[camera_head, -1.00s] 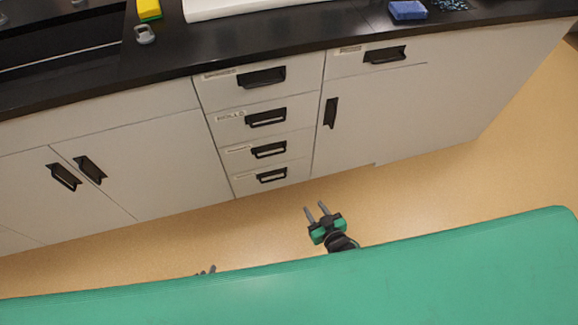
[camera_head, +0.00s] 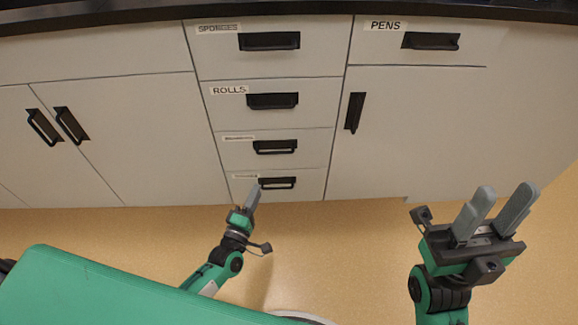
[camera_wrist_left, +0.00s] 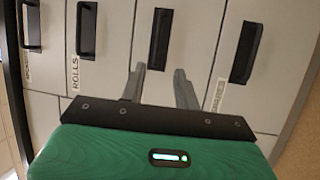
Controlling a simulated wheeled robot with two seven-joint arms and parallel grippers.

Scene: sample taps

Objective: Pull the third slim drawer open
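The third slim drawer (camera_head: 240,147) is the third one down in a white stack and is shut, flush with its neighbours. Its black handle (camera_head: 275,147) is clear in the head view. In the left wrist view the same handle (camera_wrist_left: 158,40) stands upright in the picture. My left gripper (camera_head: 254,190) is in front of the bottom drawer in the head view. Its fingers (camera_wrist_left: 159,70) are apart and empty in the wrist view, lined up either side of the third handle's lower end; the gap to it is unclear. My right gripper (camera_head: 505,193) is open and empty, right of the stack.
The ROLLS drawer (camera_head: 230,107) is above and the bottom drawer (camera_head: 240,188) below, both shut. A cupboard door (camera_head: 420,130) with an upright handle is to the right. The black counter edge (camera_head: 300,9) runs along the top. Tan floor (camera_head: 340,240) is clear.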

